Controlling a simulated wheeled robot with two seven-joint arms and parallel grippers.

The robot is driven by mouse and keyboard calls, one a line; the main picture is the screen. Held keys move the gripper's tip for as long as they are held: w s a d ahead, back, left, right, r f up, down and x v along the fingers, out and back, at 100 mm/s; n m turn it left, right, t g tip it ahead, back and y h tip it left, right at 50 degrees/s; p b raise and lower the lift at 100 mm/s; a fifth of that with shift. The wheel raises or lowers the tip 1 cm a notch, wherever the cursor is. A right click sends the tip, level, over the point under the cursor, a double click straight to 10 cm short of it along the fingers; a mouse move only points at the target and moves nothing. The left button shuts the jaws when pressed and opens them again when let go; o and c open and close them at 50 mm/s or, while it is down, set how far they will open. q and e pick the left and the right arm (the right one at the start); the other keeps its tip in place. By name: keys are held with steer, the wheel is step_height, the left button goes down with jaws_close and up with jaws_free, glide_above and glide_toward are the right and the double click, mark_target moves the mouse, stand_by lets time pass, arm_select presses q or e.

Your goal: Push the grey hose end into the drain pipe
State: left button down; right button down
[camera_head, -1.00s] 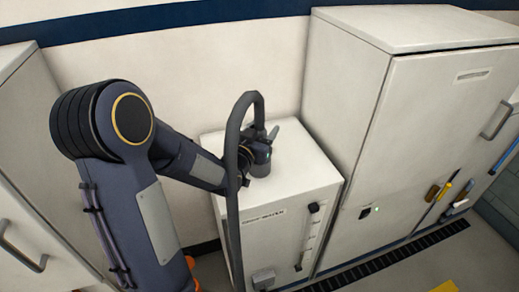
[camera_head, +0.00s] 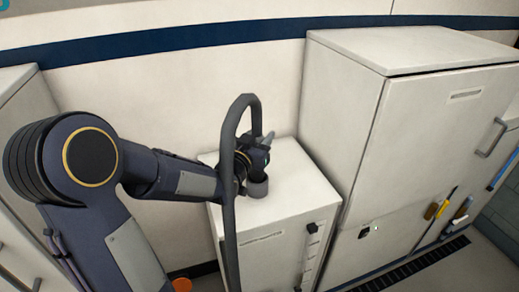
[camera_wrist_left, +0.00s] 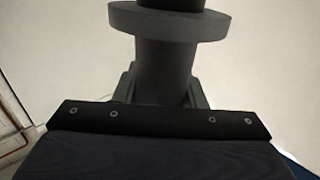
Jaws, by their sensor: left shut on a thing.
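The grey hose (camera_head: 229,215) rises in front of the white cabinet, arches over and comes down to my left gripper (camera_head: 260,157). The gripper is shut on the hose near its end, above the cabinet top. A short dark grey round stub (camera_head: 257,189), which seems to be the drain pipe, stands on the cabinet top just below the gripper. In the left wrist view the fingers (camera_wrist_left: 160,88) sit on both sides of a dark cylinder with a wide collar (camera_wrist_left: 166,23). I cannot tell whether hose end and pipe touch. My right gripper is not in view.
The low white cabinet (camera_head: 300,185) has free room on its top to the right. A taller white cabinet (camera_head: 420,130) stands right of it, with brushes or tools on its front. The wall is behind. An orange round thing (camera_head: 182,285) is low at the left.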

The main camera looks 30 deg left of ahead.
arm_select(q)
step_height(320, 180, up, 6)
steer(key=shift+f, duration=0.2)
steer(key=shift+r+p, duration=1.35)
steer(key=shift+r, duration=0.75)
steer(key=shift+f, duration=0.1)
